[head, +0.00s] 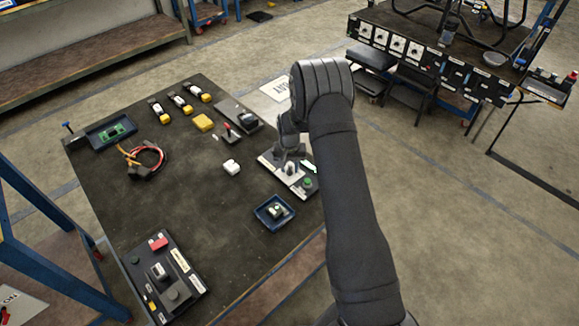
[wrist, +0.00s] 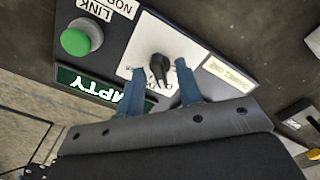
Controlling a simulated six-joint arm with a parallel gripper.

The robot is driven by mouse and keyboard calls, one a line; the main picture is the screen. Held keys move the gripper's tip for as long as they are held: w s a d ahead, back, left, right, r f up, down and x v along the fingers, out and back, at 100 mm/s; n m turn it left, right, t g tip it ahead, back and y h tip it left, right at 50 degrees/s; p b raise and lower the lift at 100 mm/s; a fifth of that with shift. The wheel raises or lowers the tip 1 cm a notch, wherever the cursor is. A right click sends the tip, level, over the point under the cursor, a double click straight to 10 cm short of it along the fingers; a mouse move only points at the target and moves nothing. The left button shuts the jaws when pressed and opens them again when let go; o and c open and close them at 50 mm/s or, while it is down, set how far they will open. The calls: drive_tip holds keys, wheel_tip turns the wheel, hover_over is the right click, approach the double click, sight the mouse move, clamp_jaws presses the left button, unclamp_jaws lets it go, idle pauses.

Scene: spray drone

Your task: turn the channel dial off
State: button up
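The channel dial is a black pointer knob (wrist: 159,72) on a white plate (wrist: 186,48) of a dark control panel. In the wrist view it stands between the two blue fingers of my gripper (wrist: 160,65), which are apart with a gap on both sides. Contact with the knob is not visible. The knob's long side runs nearly up and down in that view. Marks around it are partly covered by the fingers. In the head view my gripper (head: 289,156) is over the panel (head: 268,163) at the table's right edge, and the arm partly hides it.
A green button (wrist: 76,42) and a lit green display (wrist: 86,84) share the panel. A second control box (head: 165,278) sits at the front left. The table's middle (head: 190,205) is clear.

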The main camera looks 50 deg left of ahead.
clamp_jaws()
drive_tip(key=n, duration=0.4)
drive_tip(key=shift+n, duration=0.3)
drive_tip(key=n, duration=0.4)
drive_tip(key=shift+n, duration=0.3)
idle(0.4)
